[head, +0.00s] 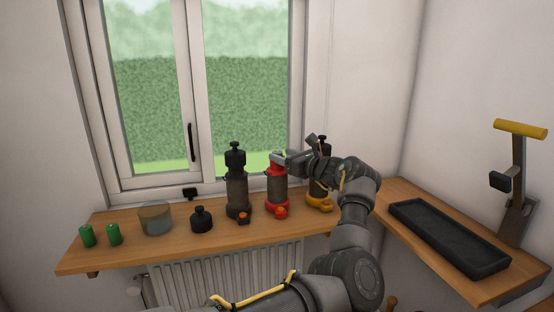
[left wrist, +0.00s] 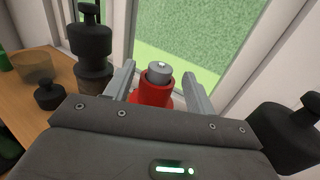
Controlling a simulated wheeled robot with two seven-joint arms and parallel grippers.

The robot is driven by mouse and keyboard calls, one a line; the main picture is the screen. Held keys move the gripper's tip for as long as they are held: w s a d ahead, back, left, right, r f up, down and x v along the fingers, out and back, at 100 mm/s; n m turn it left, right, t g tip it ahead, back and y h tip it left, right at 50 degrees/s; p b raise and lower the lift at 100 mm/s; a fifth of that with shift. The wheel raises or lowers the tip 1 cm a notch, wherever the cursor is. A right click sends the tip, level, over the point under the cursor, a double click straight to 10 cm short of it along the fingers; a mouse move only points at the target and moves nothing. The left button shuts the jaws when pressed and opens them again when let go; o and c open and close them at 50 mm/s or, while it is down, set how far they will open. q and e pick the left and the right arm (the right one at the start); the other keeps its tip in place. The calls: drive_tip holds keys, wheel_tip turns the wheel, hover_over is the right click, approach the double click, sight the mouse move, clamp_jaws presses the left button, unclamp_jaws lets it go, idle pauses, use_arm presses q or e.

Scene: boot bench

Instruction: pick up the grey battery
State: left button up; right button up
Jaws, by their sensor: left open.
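The grey battery (left wrist: 159,70) stands upright in the open top of a red-bodied device (left wrist: 150,92) in the left wrist view. In the head view the red device (head: 277,188) stands on the wooden shelf, and I cannot clearly tell the battery from the gripper there. My left gripper (head: 281,158) is open at the top of the red device. In the left wrist view its two fingers lie on either side of the battery, with gaps showing; whether they are level with it I cannot tell. My right gripper is not in view.
A black device (head: 237,190) stands left of the red one, a yellow one (head: 318,196) right of it, partly behind my arm. A black cap (head: 201,220), a glass jar (head: 155,219) and two green batteries (head: 114,234) (head: 87,235) are farther left. A black tray (head: 447,235) lies right.

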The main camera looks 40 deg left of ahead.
sight(275, 151)
use_arm(q)
drive_tip(key=a, duration=0.1)
drive_tip(key=a+p, duration=0.1)
drive_tip(key=a, duration=0.1)
drive_tip(key=a+p, duration=0.1)
drive_tip(key=shift+w+a+r, duration=0.2)
drive_tip(key=shift+w+r, duration=0.05)
drive_tip(key=shift+r, duration=0.1)
drive_tip(key=shift+a+f+p, duration=0.1)
drive_tip(key=shift+a+p, duration=0.2)
drive_tip(key=shift+p, duration=0.05)
drive_tip(key=c, duration=1)
drive_tip(key=shift+c, duration=0.6)
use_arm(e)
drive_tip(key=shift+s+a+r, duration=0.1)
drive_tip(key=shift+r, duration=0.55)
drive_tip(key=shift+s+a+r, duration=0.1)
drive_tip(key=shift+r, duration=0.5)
